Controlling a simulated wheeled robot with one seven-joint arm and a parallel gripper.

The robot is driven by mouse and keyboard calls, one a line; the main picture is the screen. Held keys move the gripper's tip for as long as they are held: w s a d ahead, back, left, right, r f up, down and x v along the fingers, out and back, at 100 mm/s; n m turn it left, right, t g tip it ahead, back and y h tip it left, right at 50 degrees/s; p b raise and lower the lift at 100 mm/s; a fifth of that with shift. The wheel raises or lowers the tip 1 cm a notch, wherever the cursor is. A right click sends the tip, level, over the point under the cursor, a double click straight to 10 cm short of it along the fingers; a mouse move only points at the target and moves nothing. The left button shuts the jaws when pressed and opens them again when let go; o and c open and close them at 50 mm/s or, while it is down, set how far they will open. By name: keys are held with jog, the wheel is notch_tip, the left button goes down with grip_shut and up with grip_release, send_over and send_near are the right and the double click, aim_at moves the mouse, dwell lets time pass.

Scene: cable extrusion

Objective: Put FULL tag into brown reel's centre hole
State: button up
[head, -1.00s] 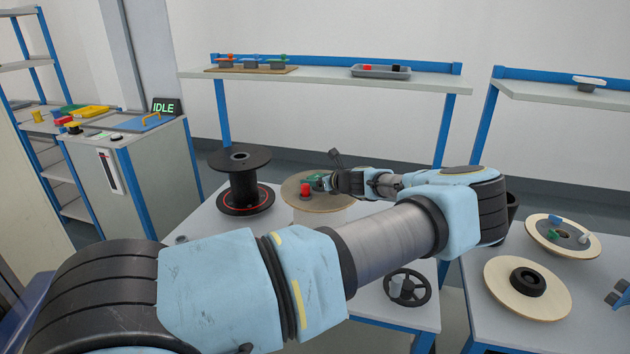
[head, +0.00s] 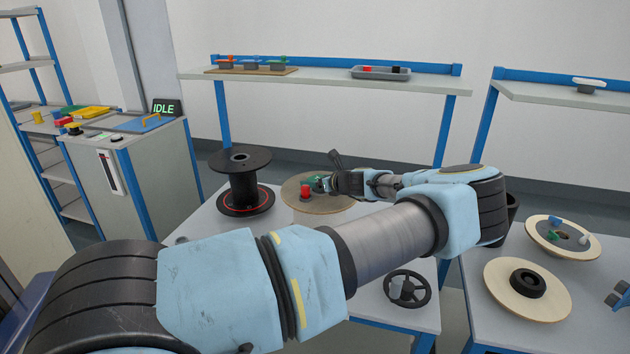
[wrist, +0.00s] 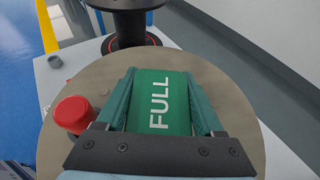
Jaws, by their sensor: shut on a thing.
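The FULL tag (wrist: 160,100) is green with white lettering and sits between the two fingers of my gripper (wrist: 162,108) in the wrist view. My gripper is shut on it, above the top flange of the brown reel (wrist: 225,82). In the head view the brown reel (head: 300,204) stands on the middle table, with my gripper (head: 322,184) over its top and a bit of green at the fingertips. The reel's centre hole is hidden by the tag and gripper, so I cannot tell whether the tag is in it.
A red knob (wrist: 73,114) stands on the brown reel's flange, left of my gripper. A black reel (head: 242,182) stands just beyond. A black handwheel (head: 407,289) lies at the table's front right. Pale discs (head: 527,290) lie on the right table.

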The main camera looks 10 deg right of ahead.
jog(key=shift+r, duration=0.3)
dwell(0.5)
jog(key=shift+s+f+b, duration=0.15)
jog(key=shift+f+b, duration=0.25)
jog(key=shift+f, duration=0.6)
jog(key=o, duration=1.1)
jog(key=shift+p+v, duration=0.6)
jog(key=shift+v, duration=0.95)
jog(key=shift+p+v, duration=0.8)
jog(key=shift+v, duration=1.15)
jog(key=shift+p+v, duration=0.7)
jog(key=shift+v, duration=1.15)
jog(key=shift+d+r, duration=0.1)
jog(key=shift+r, duration=0.05)
